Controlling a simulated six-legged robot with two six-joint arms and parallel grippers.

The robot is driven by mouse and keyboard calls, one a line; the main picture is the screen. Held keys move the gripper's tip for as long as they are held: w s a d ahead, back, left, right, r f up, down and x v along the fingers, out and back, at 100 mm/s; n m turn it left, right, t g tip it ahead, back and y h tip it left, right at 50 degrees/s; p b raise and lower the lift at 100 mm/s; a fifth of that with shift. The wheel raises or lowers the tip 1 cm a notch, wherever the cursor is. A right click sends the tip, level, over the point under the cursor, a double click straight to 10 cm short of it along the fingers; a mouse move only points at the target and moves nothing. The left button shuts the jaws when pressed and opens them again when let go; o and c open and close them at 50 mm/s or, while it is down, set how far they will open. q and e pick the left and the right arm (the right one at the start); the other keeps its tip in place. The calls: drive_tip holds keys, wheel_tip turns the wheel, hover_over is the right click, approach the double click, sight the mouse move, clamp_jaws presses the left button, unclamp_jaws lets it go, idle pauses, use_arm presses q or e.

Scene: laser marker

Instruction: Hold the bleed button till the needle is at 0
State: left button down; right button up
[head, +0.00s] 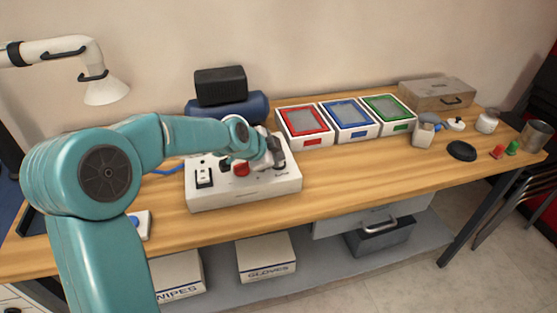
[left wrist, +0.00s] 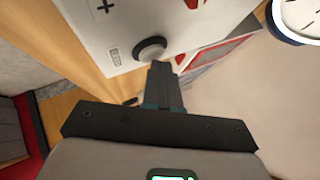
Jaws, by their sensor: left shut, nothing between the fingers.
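The white control box (head: 235,195) sits on the wooden bench, with a red knob (head: 241,169) and a black switch (head: 204,178) on top. My left arm reaches over it, and my left gripper (head: 277,158) is low over its right part. In the left wrist view, a dark round button (left wrist: 150,49) with a small unreadable label beside it stands out from the white panel. My left gripper (left wrist: 162,68) is shut and empty, its tips close beside the button; I cannot tell whether they touch. A blue-rimmed white gauge (left wrist: 299,17) is cut off at top right; its needle position is unclear. My right gripper is not in view.
A blue cylinder (head: 255,106) with a black box (head: 220,85) above it stands behind the control box. Red (head: 304,122), blue (head: 349,118) and green (head: 388,108) framed trays stand to the right. A black disc (head: 461,150) lies farther right. The front middle bench is clear.

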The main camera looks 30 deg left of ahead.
use_arm(q)
drive_tip(key=shift+r+p, duration=0.5)
drive_tip(key=shift+r, duration=0.4)
wheel_tip(320, 180, up, 5)
drive_tip(key=p, duration=0.3)
idle(0.3)
